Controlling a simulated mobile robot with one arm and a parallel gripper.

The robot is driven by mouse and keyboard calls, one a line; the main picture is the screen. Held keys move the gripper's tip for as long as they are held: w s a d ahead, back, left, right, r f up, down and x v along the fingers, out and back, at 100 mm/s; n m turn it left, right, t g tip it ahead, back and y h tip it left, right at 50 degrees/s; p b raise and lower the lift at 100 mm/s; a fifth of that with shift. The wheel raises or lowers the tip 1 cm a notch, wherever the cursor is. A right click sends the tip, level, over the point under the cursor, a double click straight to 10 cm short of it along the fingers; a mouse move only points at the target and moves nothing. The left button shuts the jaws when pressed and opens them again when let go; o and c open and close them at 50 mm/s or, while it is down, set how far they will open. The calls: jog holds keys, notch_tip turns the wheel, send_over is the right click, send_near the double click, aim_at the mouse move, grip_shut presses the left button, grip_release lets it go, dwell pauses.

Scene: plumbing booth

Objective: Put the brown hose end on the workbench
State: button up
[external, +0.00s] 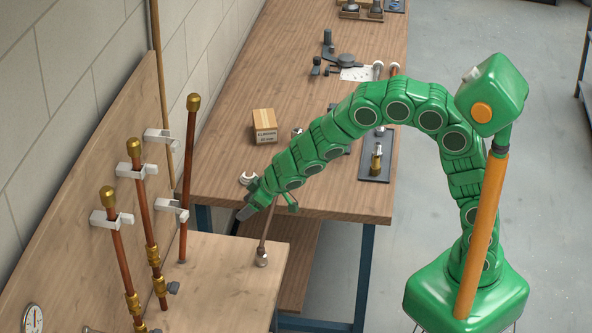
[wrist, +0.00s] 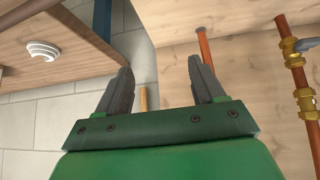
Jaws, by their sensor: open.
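A thin brown hose (external: 267,228) rises from a metal fitting (external: 262,258) on the lower wooden board. Its upper part meets my arm's outline, so I cannot see where it ends or whether it touches my arm. My gripper (external: 244,212) is near the bench's left front corner, to the left of the hose. In the wrist view its jaws (wrist: 160,88) are apart with nothing held between them.
Copper pipes (external: 187,180) with brass fittings stand on the left in white clamps (external: 172,208). A cardboard box (external: 264,126), a white round piece (external: 249,178) and a dark plate with a fitting (external: 376,165) are on the bench. Bare bench top shows around the box.

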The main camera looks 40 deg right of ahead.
aim_at(261, 248)
jog(key=shift+s+d+f+m+g+h, duration=0.25)
jog(key=shift+s+f+m+g+h, duration=0.15)
jog(key=shift+s+f, duration=0.9)
jog(key=shift+s+d+f+m+g+h, duration=0.25)
jog(key=shift+s+f+g+h, duration=0.15)
jog(key=shift+s+f, duration=0.85)
jog(key=shift+s+d+f+m+g+h, duration=0.2)
jog(key=shift+s+f+m+g+h, duration=0.2)
jog(key=shift+s+f, duration=0.9)
jog(key=shift+a+x, duration=0.15)
jog(key=shift+x, duration=1.7)
jog(key=shift+a+x, duration=0.15)
jog(key=shift+x, duration=1.75)
jog(key=shift+c, duration=0.3)
jog(key=c, duration=1.1)
jog(key=shift+r, duration=0.1)
jog(key=shift+r, duration=0.1)
